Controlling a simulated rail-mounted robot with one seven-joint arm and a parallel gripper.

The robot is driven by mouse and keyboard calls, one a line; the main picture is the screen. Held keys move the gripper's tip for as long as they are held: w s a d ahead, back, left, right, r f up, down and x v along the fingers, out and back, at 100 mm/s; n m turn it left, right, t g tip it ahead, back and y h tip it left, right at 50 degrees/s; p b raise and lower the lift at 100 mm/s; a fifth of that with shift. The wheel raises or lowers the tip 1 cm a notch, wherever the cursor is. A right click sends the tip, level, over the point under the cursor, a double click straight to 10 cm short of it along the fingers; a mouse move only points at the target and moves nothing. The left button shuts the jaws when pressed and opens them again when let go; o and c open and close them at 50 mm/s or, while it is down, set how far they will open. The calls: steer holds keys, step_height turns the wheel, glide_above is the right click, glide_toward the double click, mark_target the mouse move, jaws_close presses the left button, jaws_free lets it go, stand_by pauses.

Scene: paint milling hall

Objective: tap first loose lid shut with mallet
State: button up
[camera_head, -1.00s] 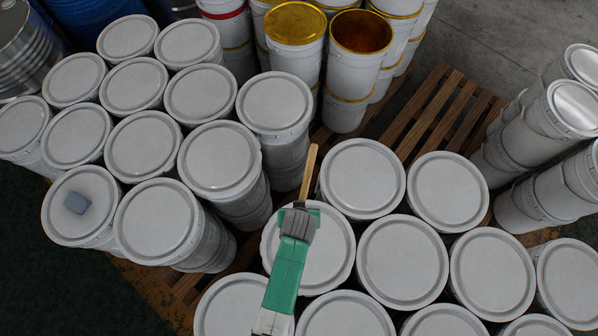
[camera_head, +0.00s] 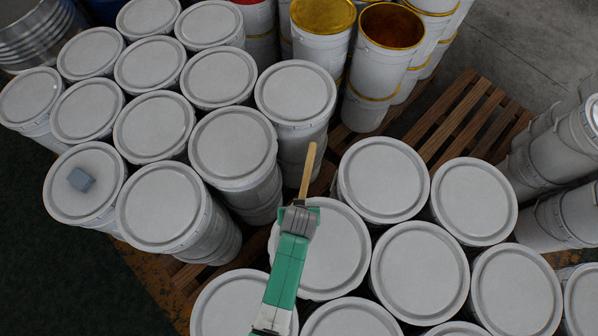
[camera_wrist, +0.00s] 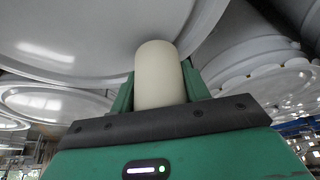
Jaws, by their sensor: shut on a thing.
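My gripper (camera_head: 299,215) is shut on the mallet's tan wooden handle (camera_head: 308,171), which sticks out past the jaws toward the pallet gap. In the wrist view, a pale rounded cylinder (camera_wrist: 159,75), seemingly part of the mallet, stands between the fingers. The mallet's head cannot be made out. My gripper is over a white-lidded bucket (camera_head: 340,248) in the near group; the height between them is unclear. A large lid (camera_wrist: 90,35) fills the upper left of the wrist view. Several similar lids look seated; I cannot tell which one is loose.
Closely packed buckets stand on both sides. Yellow-rimmed buckets (camera_head: 388,30) stand at the back, one open. Bare wooden pallet slats (camera_head: 470,115) show at the back right, with stacked buckets beyond.

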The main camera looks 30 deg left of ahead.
steer(key=shift+r, duration=0.1)
step_height(320, 180, up, 5)
steer(key=p, duration=0.5)
steer(key=shift+f, duration=0.3)
step_height(320, 180, down, 5)
steer(key=b, duration=0.4)
steer(key=shift+f+b, duration=0.15)
steer(key=shift+b, duration=0.15)
jaws_close()
step_height(320, 180, up, 7)
steer(key=p, duration=0.6)
steer(key=shift+f, duration=0.4)
steer(key=shift+a, duration=0.1)
